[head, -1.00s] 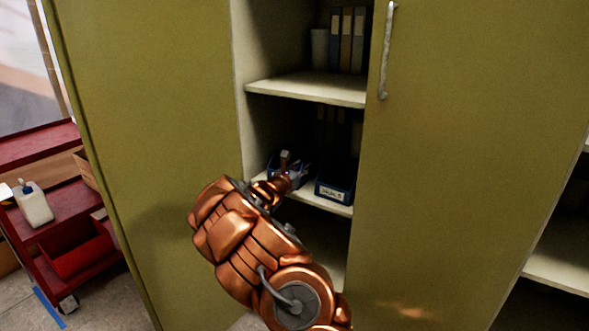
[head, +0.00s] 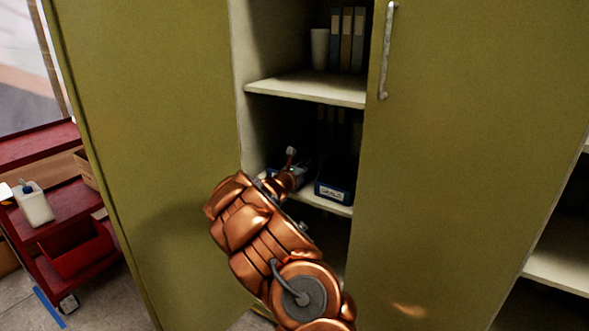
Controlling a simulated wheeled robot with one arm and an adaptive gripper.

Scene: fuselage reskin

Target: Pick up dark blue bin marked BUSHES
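Two small dark blue bins stand on the middle shelf (head: 327,206) of an olive cabinet. The right bin (head: 335,188) has a white label on its front, too small to read for certain. The left bin (head: 272,171) is mostly hidden behind my copper arm, and no label on it shows. My gripper (head: 291,153) is inside the cabinet at the left bin, with a pale tip showing above it. My wrist hides most of the fingers. I cannot tell whether they touch the bin or are open or shut.
The cabinet's right door (head: 460,150) stands close to the right bin and the left door (head: 150,130) lies to the left. Binders (head: 346,40) and a white cup (head: 319,48) stand on the upper shelf (head: 305,88). A red cart (head: 75,205) is at far left.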

